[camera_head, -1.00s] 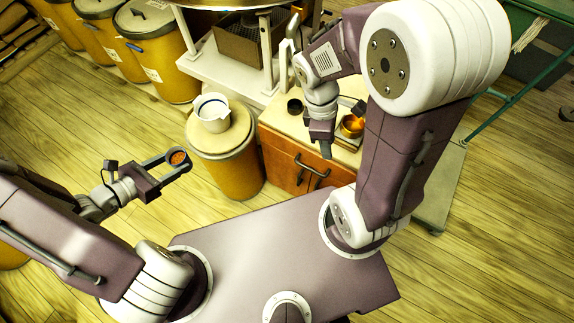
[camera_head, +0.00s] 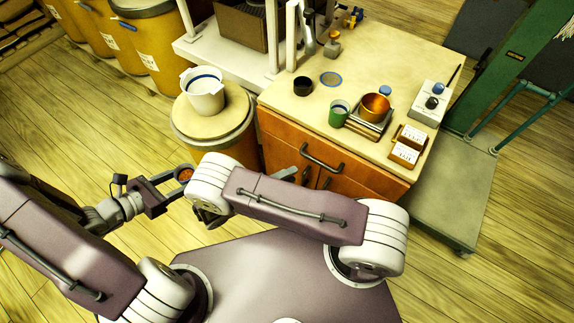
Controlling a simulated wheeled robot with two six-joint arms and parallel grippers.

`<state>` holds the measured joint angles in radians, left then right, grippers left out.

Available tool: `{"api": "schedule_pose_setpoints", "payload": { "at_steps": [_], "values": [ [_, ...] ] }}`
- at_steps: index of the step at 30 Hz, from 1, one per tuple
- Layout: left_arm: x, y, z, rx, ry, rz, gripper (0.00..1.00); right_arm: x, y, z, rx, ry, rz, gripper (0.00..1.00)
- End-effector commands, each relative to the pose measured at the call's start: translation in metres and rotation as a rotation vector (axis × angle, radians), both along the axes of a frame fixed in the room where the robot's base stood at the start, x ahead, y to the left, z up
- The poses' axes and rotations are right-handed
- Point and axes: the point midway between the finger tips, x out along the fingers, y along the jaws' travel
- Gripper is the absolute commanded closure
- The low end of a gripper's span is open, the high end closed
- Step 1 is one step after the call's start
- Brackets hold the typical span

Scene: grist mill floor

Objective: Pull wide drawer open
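My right gripper (camera_head: 291,174) is mostly hidden behind my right forearm; only a small grey tip shows, low in front of the cabinet and left of the handle. I cannot tell whether it touches the cabinet or is open.
The cabinet top holds a green cup (camera_head: 339,113), a copper bowl (camera_head: 375,107) on a scale, a dark jar (camera_head: 302,86) and label cards (camera_head: 408,145). A yellow barrel (camera_head: 213,128) with a white pitcher (camera_head: 203,92) stands left of the cabinet. A green-framed platform (camera_head: 455,200) stands right.

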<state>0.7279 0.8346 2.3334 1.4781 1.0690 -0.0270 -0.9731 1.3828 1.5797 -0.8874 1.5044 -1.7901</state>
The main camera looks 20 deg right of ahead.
Motion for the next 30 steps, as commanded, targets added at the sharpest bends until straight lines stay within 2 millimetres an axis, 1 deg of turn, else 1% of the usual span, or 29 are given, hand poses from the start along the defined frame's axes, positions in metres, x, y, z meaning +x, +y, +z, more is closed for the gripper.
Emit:
{"api": "schedule_pose_setpoints", "payload": {
  "at_steps": [2, 4, 7, 15, 19, 21, 24, 30],
  "values": [
    [0.000, 0.000, 0.000, 0.000, 0.000, 0.000, 0.98, 0.000, 0.001, 0.000, 0.002, -0.001, 0.004, 0.64],
    [0.000, 0.000, 0.001, 0.000, 0.000, 0.000, 0.98, 0.001, -0.002, 0.001, 0.001, -0.001, 0.001, 0.64],
    [0.000, 0.000, 0.001, 0.000, 0.000, 0.000, 0.98, 0.005, -0.015, -0.001, -0.001, 0.000, -0.001, 0.64],
    [0.000, 0.000, -0.001, 0.000, 0.000, 0.000, 0.98, 0.023, -0.076, -0.014, 0.001, 0.000, -0.005, 0.64],
    [0.000, 0.000, -0.002, 0.000, 0.000, 0.000, 0.98, 0.030, -0.098, -0.018, 0.003, 0.000, -0.003, 0.64],
    [0.000, 0.000, -0.003, 0.000, 0.000, 0.000, 0.98, 0.033, -0.105, -0.019, 0.003, -0.001, -0.003, 0.64],
    [0.000, 0.000, -0.003, 0.000, 0.000, 0.000, 0.98, 0.035, -0.111, -0.020, 0.004, -0.002, -0.002, 0.64],
    [0.000, 0.000, -0.003, 0.000, 0.000, 0.000, 0.98, 0.036, -0.112, -0.020, 0.004, -0.002, 0.000, 0.64]
  ]
}}
